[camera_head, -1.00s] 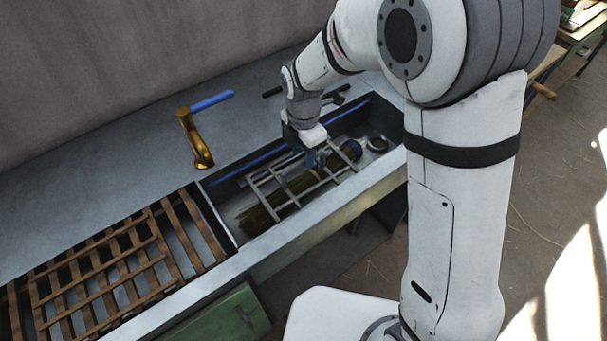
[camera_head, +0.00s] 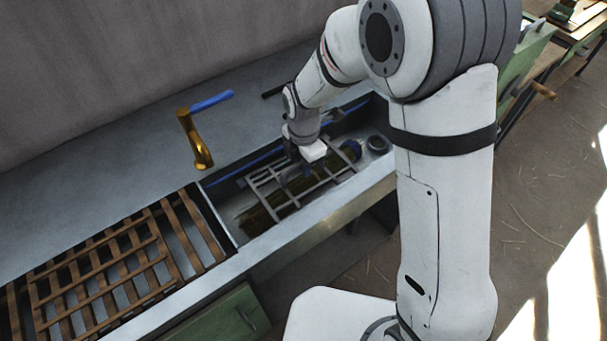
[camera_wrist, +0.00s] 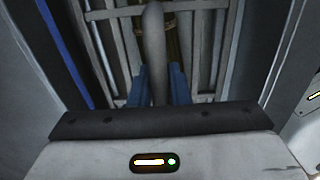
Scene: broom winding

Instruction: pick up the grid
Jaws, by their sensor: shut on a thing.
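The grey metal grid (camera_head: 268,190) lies in the long sunken trough of the workbench, over a bundle of straw (camera_head: 254,221). My gripper (camera_head: 307,170) reaches down into the trough at the grid's middle. In the wrist view, the blue fingers of my gripper (camera_wrist: 159,85) are shut on a thick, rounded grey part of the grid (camera_wrist: 155,45). The grid's thin bars show beyond the fingers, with straw behind them. Whether the grid is clear of the bundle cannot be told. My wrist hides part of the grid.
The trough's front rim (camera_head: 300,222) runs close beside the grid. A brass tap (camera_head: 197,143) with a blue lever stands behind it. A wooden slatted rack (camera_head: 110,265) lies to the left. A dark ring (camera_head: 377,144) sits at the trough's right end.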

